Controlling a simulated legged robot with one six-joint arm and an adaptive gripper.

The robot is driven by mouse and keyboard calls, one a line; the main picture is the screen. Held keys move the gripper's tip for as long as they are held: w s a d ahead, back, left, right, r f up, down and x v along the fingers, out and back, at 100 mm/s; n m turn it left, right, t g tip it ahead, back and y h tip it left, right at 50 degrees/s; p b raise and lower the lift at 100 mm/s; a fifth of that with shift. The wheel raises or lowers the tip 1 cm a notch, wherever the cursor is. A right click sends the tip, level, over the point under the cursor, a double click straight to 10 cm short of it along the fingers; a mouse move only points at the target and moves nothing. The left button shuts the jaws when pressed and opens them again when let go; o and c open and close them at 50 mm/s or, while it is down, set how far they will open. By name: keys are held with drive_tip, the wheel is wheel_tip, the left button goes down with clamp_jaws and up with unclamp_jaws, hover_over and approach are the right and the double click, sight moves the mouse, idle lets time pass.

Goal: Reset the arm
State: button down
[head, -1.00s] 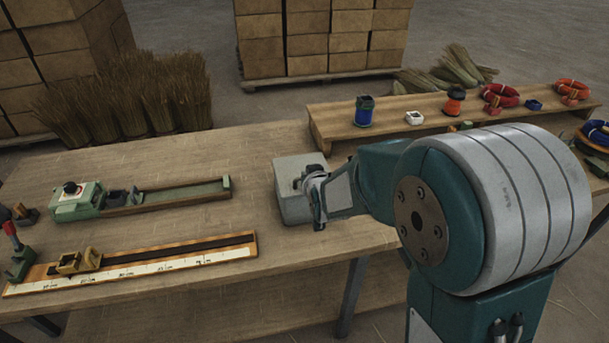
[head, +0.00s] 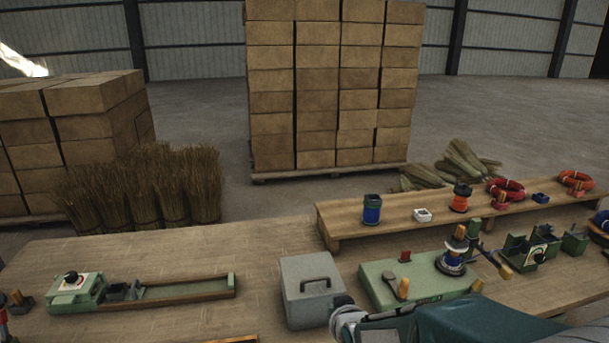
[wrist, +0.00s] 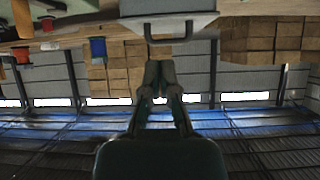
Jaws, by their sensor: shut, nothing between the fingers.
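My arm (head: 430,322) shows at the bottom edge of the head view, with its grey wrist end just in front of a grey metal box with a handle (head: 308,280). My gripper (wrist: 159,68) shows in the wrist view. Its two fingers come together at the tips and hold nothing. The wrist view is upside down, and the grey box (wrist: 165,7) hangs at its top, beyond the fingertips. The fingers are not clear in the head view.
The wooden bench (head: 215,252) bears a green slide fixture (head: 75,288) at left and a green winding plate (head: 395,290) at right. A raised shelf (head: 345,222) holds spools and coils. Straw bundles (head: 150,190) and stacked boxes (head: 335,90) stand behind. Bare bench lies left of the grey box.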

drive_tip(key=s+d+r+m+g+h, duration=0.1)
drive_tip(key=s+d+r, duration=0.3)
drive_tip(key=s, duration=0.7)
drive_tip(key=s+d+r+g+h, duration=0.1)
drive_tip(key=s+d+r+g, duration=0.3)
drive_tip(key=s, duration=0.7)
wheel_tip(320, 180, up, 2)
drive_tip(key=shift+s+d+r+m+g, duration=0.25)
drive_tip(key=shift+d+m+g, duration=0.05)
drive_tip(key=shift+d+m, duration=0.1)
